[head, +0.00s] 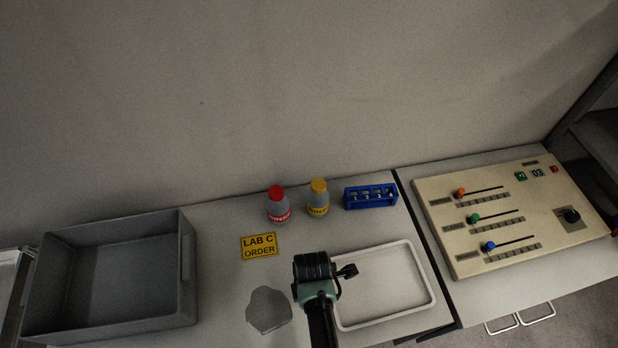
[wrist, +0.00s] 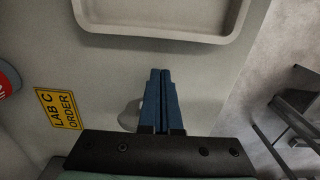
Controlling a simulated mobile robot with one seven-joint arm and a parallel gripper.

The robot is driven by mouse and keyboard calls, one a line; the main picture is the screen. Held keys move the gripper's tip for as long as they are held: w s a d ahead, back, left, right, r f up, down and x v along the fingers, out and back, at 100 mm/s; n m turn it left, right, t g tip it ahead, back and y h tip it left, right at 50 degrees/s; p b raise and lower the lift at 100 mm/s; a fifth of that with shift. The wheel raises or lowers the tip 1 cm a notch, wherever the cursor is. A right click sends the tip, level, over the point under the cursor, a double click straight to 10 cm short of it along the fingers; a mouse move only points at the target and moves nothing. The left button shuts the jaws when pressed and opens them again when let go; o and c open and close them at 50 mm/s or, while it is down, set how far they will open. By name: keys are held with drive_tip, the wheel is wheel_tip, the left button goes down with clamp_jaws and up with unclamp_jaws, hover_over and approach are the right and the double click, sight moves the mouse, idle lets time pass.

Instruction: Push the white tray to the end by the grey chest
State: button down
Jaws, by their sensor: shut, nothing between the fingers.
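The white tray (head: 388,282) is a shallow, empty rectangle near the right end of the left bench, left of the seam. Its rim also shows at the top of the wrist view (wrist: 160,31). The grey chest (head: 112,272) is an open, empty box at the left end of that bench. My gripper (head: 320,268) is over the bench at the tray's left side and hides part of its left rim. In the wrist view my gripper's fingers (wrist: 160,74) are together and empty, with a gap between their tips and the tray rim.
A yellow label (head: 259,246) and a grey patch (head: 268,309) lie between chest and tray. A red-capped bottle (head: 278,205), a yellow-capped bottle (head: 318,198) and a blue rack (head: 370,196) stand behind. A control panel (head: 510,215) sits on the right bench.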

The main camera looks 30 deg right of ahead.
wheel_tip(320, 180, up, 8)
drive_tip(key=shift+r, duration=0.2)
idle(0.3)
drive_tip(key=w+a+r+m+t+h+b, duration=0.2)
drive_tip(key=w+r+m+t, duration=0.65)
drive_tip(key=w+r, duration=1.35)
drive_tip(key=a+r+t+b, duration=0.3)
drive_tip(key=r+t, duration=0.6)
drive_tip(key=r, duration=1.1)
drive_tip(key=s+a+r+m+t, duration=0.2)
drive_tip(key=s+r, duration=0.3)
drive_tip(key=r, duration=0.3)
drive_tip(key=s+a+r+m+t+y+b, duration=0.1)
drive_tip(key=s+r+t, duration=0.3)
drive_tip(key=r, duration=0.4)
drive_tip(key=s+a+r+m+t+y, duration=0.1)
drive_tip(key=s+a+r+m+t, duration=0.2)
drive_tip(key=r, duration=0.5)
drive_tip(key=s+a+t, duration=0.1)
drive_tip(key=s, duration=0.1)
drive_tip(key=shift+s+r, duration=0.4)
